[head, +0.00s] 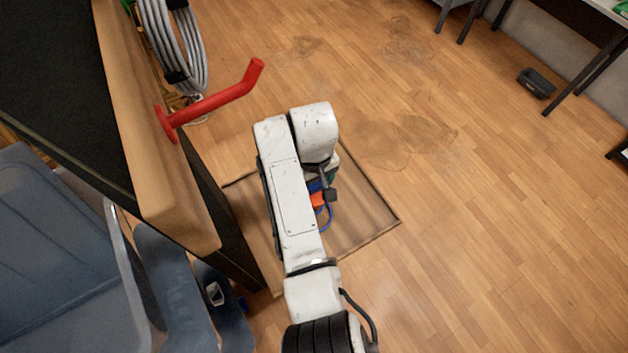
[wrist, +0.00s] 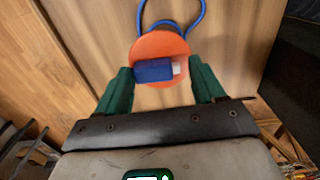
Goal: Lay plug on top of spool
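The orange spool (wrist: 160,46) shows as a round disc in the wrist view, beyond my fingertips. The blue plug (wrist: 152,71) with a pale tip lies across the disc's face as seen from the wrist; whether it touches the disc is unclear. My gripper (wrist: 163,78) has its two green fingers apart, one on each side of the plug. Some orange shows between the pale tip and the right finger. In the head view my arm hides most of this; part of the orange spool (head: 318,199) shows beside my gripper.
A blue cable (wrist: 203,14) loops at the top of the wrist view. Below my arm is a wooden board (head: 365,220) on the floor. A dark-topped bench (head: 180,200) with a red hook (head: 215,103) and coiled grey cable (head: 160,40) stands left.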

